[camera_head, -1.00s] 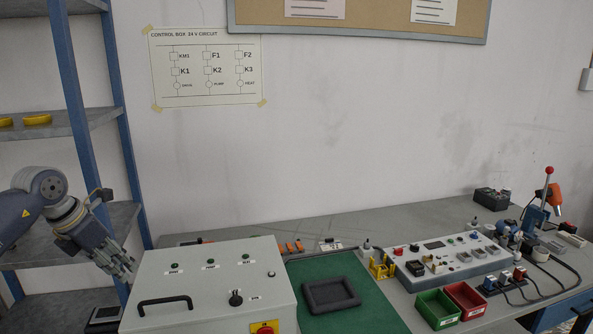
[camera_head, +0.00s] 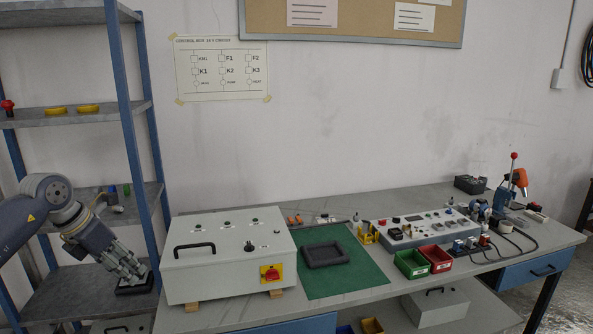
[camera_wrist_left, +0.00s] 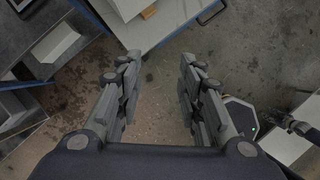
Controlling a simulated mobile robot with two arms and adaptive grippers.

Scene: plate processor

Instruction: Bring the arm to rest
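My left gripper (camera_head: 140,277) hangs at the left of the head view, pointing down and to the right, in front of the shelf and left of the control box (camera_head: 225,262). In the left wrist view its two fingers (camera_wrist_left: 155,100) stand apart with only bare floor between them, so it is open and empty. It appears apart from the bench.
The workbench (camera_head: 365,300) holds a green mat (camera_head: 362,270) with a dark tray, a control panel (camera_head: 400,235), and a green bin (camera_head: 411,264) and red bin (camera_head: 437,258). A blue-framed shelf (camera_head: 128,130) stands close behind my left arm.

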